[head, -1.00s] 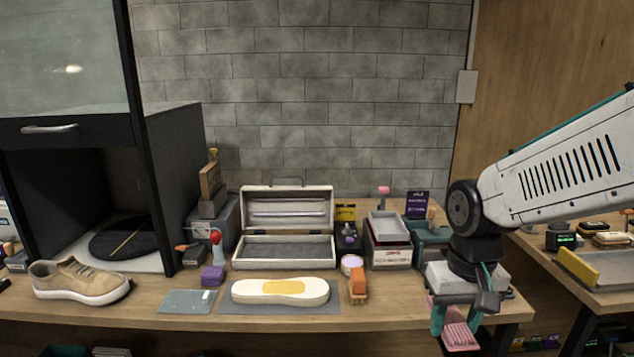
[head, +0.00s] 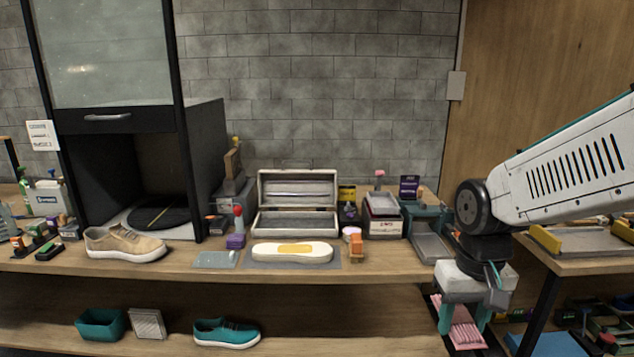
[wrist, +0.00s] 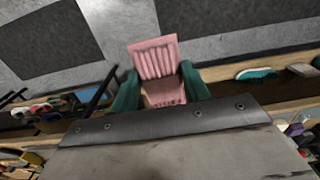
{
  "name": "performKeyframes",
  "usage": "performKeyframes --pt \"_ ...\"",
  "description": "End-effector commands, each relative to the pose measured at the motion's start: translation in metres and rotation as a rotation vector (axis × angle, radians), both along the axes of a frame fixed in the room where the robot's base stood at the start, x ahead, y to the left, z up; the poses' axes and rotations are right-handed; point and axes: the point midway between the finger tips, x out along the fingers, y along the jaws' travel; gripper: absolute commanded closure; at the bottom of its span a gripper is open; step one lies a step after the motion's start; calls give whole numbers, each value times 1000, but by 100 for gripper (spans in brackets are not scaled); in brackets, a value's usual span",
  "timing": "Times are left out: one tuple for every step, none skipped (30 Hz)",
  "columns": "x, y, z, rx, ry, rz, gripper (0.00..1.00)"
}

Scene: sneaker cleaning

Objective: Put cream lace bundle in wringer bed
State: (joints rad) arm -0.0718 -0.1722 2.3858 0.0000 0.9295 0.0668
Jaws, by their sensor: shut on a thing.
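My gripper (head: 461,322) is shut on a pink ribbed bundle (head: 459,328), at the lower right, in front of the bench. In the wrist view the bundle (wrist: 160,70) sits between the green fingers of my gripper (wrist: 158,88). It looks pink rather than cream, and I see no other lace bundle. An open pale case (head: 297,204) with a raised lid and a shallow grey bed (head: 295,224) stands at the back of the bench. It looks like the wringer, though I cannot tell for sure. The bed looks empty and is well to the left of my gripper.
A white sole with a yellow patch (head: 292,252) lies on a grey mat before the case. A tan sneaker (head: 126,243) stands left, by a dark cabinet (head: 100,150). An orange-brown brush (head: 356,245) stands right of the sole. A teal sneaker (head: 226,333) is on the lower shelf.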

Motion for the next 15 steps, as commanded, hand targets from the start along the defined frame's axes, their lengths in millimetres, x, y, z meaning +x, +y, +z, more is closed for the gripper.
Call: performKeyframes --pt "8 0 4 0 -2 4 79" --pt "12 1 6 0 -3 6 79" --pt "17 2 9 0 -1 10 79" --pt "21 2 10 0 -1 12 79" --pt "25 3 11 0 -1 15 79" --pt "30 4 12 0 0 17 79" --pt "34 4 13 0 -1 19 79" --pt "39 4 13 0 -1 21 79" --pt "45 5 14 0 0 22 79" --pt "50 5 14 0 -1 24 79" --pt "54 5 14 0 0 25 79" --pt "62 5 13 0 0 26 79" --pt "67 5 13 0 0 27 79" --pt "73 5 12 0 1 28 79" --pt "80 5 11 0 1 29 79"
